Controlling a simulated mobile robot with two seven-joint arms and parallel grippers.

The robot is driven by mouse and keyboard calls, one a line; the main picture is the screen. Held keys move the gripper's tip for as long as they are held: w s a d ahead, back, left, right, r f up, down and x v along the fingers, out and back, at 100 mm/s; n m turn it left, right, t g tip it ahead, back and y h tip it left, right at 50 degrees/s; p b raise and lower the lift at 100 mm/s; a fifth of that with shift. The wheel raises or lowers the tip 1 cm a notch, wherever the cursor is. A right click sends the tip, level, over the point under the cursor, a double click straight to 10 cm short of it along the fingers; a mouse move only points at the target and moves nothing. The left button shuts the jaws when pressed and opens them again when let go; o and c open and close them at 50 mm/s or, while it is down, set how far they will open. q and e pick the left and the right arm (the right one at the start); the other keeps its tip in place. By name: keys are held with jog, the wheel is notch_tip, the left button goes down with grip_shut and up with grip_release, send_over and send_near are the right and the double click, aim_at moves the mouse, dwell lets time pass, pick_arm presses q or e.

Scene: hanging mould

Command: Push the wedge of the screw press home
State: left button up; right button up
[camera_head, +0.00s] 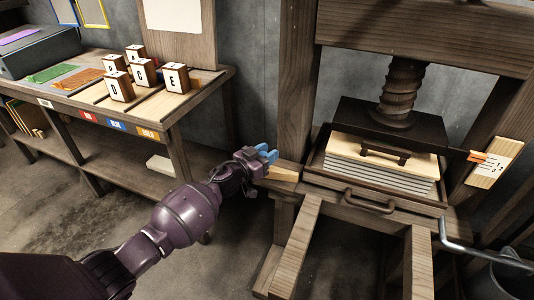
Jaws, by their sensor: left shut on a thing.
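The screw press (393,95) stands at the right, with a dark wooden frame, a thick vertical screw and a dark platen. The pale wooden wedge (284,174) is at the left side of the press, by the left post at bed height. Its inner end is hard to make out. My left gripper (266,155), with blue fingertips, is at the wedge's outer end and shut on it; the fingers and hand partly hide that end. My right gripper is not in view.
Under the platen, a pale board (385,158) with a dark handle lies on a stack of sheets (380,180) in a tray. A workbench (205,85) with several lettered blocks stands left. A bucket (500,275) is at the lower right.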

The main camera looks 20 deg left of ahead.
pick_arm(q)
grip_shut()
jog(key=shift+d+r, duration=0.1)
jog(key=shift+d, duration=0.25)
jog(key=d+p, duration=0.1)
jog(key=d, duration=0.4)
jog(key=shift+s+d, duration=0.1)
jog(key=shift+d, duration=0.5)
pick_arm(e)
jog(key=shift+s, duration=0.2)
pick_arm(q)
jog(key=o, duration=0.9)
grip_release()
jog(key=shift+d, duration=0.2)
jog(key=shift+o, duration=0.2)
jog(key=shift+a, duration=0.1)
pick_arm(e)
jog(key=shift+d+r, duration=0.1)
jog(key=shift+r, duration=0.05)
